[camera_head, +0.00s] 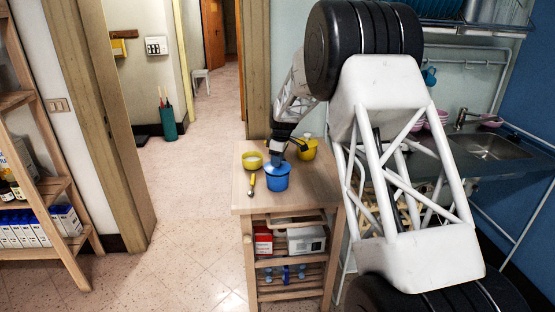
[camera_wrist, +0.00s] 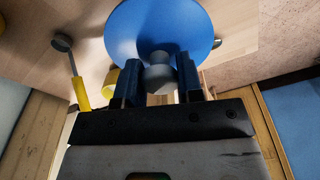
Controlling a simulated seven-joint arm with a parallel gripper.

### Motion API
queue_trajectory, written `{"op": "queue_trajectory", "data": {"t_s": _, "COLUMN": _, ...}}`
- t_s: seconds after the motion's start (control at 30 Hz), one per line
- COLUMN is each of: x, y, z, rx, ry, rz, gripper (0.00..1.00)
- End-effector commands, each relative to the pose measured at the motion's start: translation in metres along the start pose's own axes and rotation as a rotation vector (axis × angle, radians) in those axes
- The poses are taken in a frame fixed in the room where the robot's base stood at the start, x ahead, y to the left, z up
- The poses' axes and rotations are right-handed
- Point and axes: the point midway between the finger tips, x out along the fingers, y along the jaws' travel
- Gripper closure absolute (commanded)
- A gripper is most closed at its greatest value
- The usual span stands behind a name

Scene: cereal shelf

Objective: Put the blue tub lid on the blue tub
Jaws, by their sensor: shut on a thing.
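The blue tub (camera_head: 276,183) stands on the wooden cart top. The blue tub lid (camera_wrist: 160,25) is a round blue disc with a grey knob (camera_wrist: 158,76) in the wrist view. My gripper (camera_wrist: 160,82) is shut on this knob, one dark finger on each side. In the head view my gripper (camera_head: 274,157) points down over the tub, and the lid (camera_head: 277,168) shows at the tub's mouth. I cannot tell whether the lid rests on the rim or hovers just above it. The tub is hidden behind the lid in the wrist view.
A yellow tub (camera_head: 252,161) stands left of the blue tub, and a lidded yellow pot (camera_head: 307,150) stands behind right. A yellow-handled tool (camera_head: 251,184) lies at the left of the cart top (camera_head: 305,195). The cart's front right is clear.

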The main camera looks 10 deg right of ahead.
Motion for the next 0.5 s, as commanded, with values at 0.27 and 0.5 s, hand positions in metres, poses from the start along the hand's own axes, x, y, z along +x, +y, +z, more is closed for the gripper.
{"op": "queue_trajectory", "data": {"t_s": 0.27, "x": 0.0041, "y": 0.0, "z": 0.0005, "rx": 0.0, "ry": 0.0, "rz": 0.0, "gripper": 0.88}}
{"op": "queue_trajectory", "data": {"t_s": 0.5, "x": 0.0076, "y": -0.0001, "z": 0.0009, "rx": 0.0, "ry": 0.0, "rz": -0.001, "gripper": 0.88}}
